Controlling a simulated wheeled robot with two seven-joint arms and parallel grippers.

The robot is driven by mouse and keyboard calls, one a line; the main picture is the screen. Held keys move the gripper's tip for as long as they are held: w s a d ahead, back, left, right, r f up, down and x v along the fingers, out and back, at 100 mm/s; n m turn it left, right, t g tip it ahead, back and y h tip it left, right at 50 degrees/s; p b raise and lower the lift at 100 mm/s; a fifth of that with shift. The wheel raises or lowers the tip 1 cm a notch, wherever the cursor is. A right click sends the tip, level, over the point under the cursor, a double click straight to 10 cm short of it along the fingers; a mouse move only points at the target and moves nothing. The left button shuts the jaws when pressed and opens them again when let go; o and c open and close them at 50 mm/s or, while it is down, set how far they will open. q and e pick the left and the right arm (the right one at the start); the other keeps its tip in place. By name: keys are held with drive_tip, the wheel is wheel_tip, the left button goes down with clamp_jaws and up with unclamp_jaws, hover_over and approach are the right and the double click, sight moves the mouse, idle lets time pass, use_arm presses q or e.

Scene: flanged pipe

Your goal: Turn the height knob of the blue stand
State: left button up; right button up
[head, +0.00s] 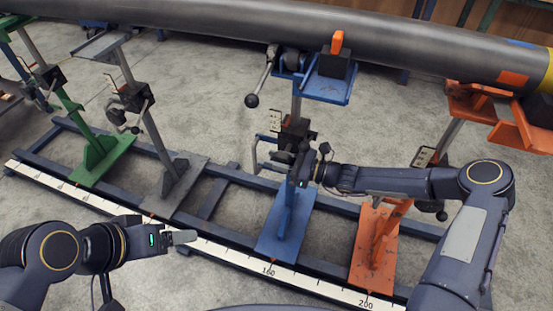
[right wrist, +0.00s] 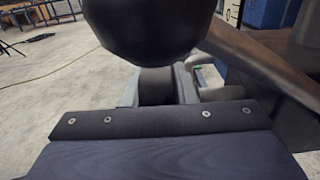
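The blue stand (head: 287,225) is upright on the rail frame, its blue top plate (head: 322,90) under the pipe (head: 200,32). A dark crank mechanism (head: 293,130) sits partway up its post. My right gripper (head: 300,165) is at this mechanism, its fingertips hidden among dark parts. In the right wrist view, a large dark rounded knob (right wrist: 145,30) hangs close above the gripper's front edge. A short dark cylinder shows below it between grey pieces. Whether the fingers hold the knob is unclear. My left gripper (head: 185,238) is low at left, apart from the stands; its finger gap is not visible.
An orange stand (head: 375,245) is close on the right, under my right forearm. A grey stand (head: 175,185) and a green stand (head: 100,165) are to the left. A ball-ended lever (head: 252,101) hangs beside the blue top plate. A scale strip (head: 235,257) runs along the front rail.

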drive_tip(key=c, duration=0.3)
drive_tip(key=h+p, duration=0.1)
drive_tip(key=p, duration=0.1)
drive_tip(key=shift+r+p, duration=0.25)
drive_tip(key=shift+p, duration=0.05)
drive_tip(key=shift+f, duration=0.4)
drive_tip(key=o, duration=1)
